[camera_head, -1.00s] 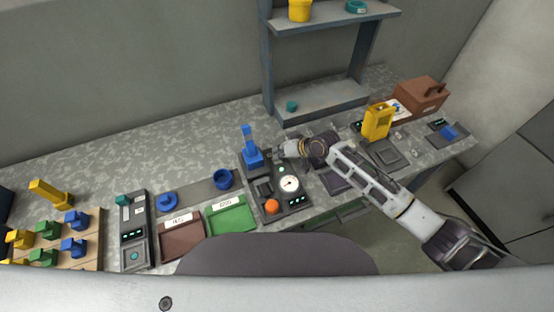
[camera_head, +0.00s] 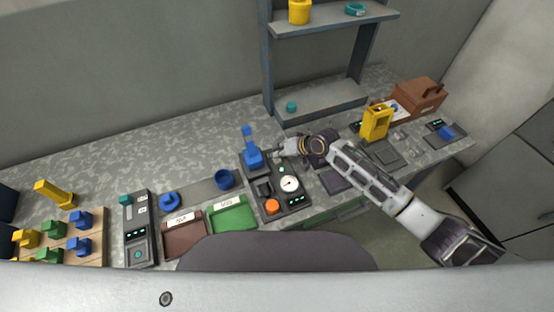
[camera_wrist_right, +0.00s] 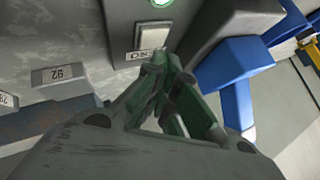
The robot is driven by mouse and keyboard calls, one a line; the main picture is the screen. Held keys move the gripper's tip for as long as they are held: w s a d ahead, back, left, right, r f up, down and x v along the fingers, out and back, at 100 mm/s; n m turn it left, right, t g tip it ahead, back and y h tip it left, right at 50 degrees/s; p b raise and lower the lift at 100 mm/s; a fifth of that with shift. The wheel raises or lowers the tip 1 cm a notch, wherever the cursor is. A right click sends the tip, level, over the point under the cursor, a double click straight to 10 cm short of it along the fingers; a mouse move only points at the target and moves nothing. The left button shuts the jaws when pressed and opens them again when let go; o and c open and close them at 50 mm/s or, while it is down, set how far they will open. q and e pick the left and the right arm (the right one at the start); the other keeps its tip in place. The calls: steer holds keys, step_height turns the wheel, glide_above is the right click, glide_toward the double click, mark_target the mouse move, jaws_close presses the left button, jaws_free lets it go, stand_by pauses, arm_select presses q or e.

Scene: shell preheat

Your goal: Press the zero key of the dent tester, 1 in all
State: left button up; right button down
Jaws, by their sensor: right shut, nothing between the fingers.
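The dent tester (camera_head: 294,202) stands on the bench in the head view, with a blue upright part (camera_head: 252,156), a white round dial (camera_head: 289,184) and an orange knob (camera_head: 272,206). My right gripper (camera_head: 277,152) is beside the blue part, over the tester's back. In the right wrist view the pale zero key (camera_wrist_right: 152,36) sits on a grey face above a small label, partly hidden by the fingers. The right gripper's fingertips (camera_wrist_right: 165,68) are shut and empty, just below the key. I cannot tell whether they touch it. My left gripper is not in view.
A green tray (camera_head: 248,225) and a brown tray (camera_head: 183,250) lie left of the tester. A yellow device (camera_head: 375,123) and a brown box (camera_head: 420,97) are to the right. A shelf (camera_head: 322,103) rises behind.

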steer(key=shift+r+p, duration=2.5)
steer(key=shift+r, duration=0.05)
steer(key=shift+f, duration=0.1)
